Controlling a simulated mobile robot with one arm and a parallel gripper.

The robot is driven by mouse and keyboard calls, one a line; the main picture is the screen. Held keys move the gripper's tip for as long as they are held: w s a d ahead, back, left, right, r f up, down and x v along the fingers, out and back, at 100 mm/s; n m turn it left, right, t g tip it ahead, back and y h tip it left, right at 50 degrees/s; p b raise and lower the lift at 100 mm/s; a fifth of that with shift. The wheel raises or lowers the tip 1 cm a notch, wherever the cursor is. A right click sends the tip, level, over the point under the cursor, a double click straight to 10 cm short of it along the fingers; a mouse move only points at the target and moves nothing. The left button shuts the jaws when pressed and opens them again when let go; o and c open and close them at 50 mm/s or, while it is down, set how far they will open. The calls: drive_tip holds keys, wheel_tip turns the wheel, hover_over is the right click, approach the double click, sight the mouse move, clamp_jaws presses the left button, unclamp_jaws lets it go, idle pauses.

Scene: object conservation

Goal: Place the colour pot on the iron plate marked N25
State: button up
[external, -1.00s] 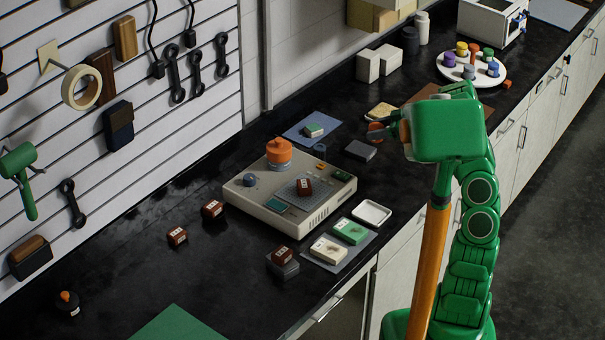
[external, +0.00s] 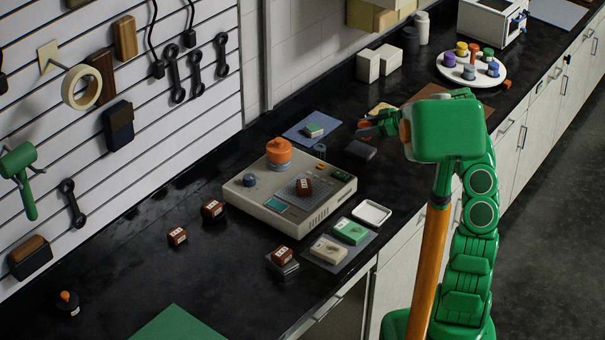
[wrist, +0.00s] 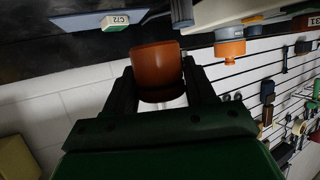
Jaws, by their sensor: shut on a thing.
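My gripper (external: 366,129) is shut on an orange-brown colour pot (wrist: 157,68), which sits between its two dark fingers in the wrist view. In the external view, it is above the counter, near a dark grey plate-like block (external: 360,150), and the pot is mostly hidden by the fingers. No marking can be read on that block, and I cannot tell whether it is the plate marked N25. Another dark grey plate (external: 288,269) lies at the front with a brown labelled block (external: 282,256) on it.
A beige machine (external: 320,209) with an orange knob stands left of my gripper. A blue mat (external: 299,136) holds a green and white block marked C12 (wrist: 115,21). A small grey cylinder (external: 319,149) stands near the machine. A white round tray (external: 497,79) holds several colour pots.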

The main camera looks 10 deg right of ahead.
sight(361, 149)
drive_tip(key=shift+w+a+f, duration=0.15)
drive_tip(key=shift+w+f, duration=0.6)
drive_tip(key=shift+f, duration=0.15)
drive_tip(key=shift+w+a+f, duration=0.1)
drive_tip(key=shift+w+f, duration=0.65)
drive_tip(key=shift+f, duration=1.65)
drive_tip(key=shift+f, duration=0.1)
drive_tip(key=o, duration=1.1)
drive_tip(key=shift+c, duration=0.2)
drive_tip(key=v, duration=1.2)
